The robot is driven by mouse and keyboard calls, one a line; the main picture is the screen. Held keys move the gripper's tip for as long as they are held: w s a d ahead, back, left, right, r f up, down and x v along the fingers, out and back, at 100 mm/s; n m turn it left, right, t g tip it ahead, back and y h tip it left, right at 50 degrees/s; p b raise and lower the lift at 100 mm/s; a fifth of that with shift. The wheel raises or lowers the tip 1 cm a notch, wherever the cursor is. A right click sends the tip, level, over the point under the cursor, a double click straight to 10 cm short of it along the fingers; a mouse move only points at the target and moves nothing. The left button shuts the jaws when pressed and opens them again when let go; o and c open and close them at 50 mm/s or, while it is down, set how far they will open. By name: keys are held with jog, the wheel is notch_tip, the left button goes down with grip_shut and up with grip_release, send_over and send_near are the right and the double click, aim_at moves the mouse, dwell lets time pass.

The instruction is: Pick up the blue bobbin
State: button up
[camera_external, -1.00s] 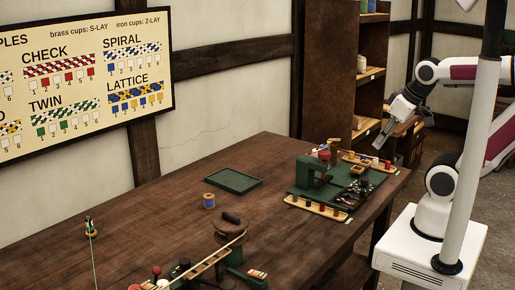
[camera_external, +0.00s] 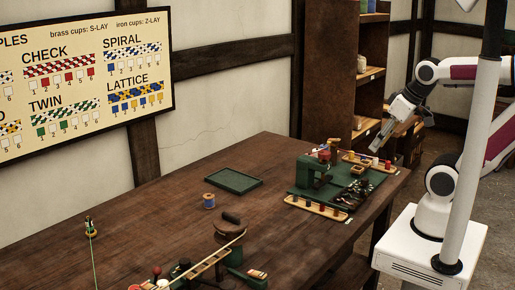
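A blue bobbin (camera_external: 209,201) with a pale wooden top stands upright on the dark wooden table, in front of the green tray. Nothing touches it. My gripper (camera_external: 378,148) is far to its right, raised above the right end of the table near the green machine. Its fingers point down and to the left. They are small and dark here, so I cannot tell how far apart they are. I see nothing hanging from them.
The green tray (camera_external: 233,181) looks empty. A green machine (camera_external: 318,173) stands at the right, with a front rack (camera_external: 316,207) of small coloured pieces. Bare table lies left of the bobbin.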

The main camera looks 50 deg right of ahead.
jog(key=shift+o, duration=0.9)
jog(key=shift+w, duration=0.1)
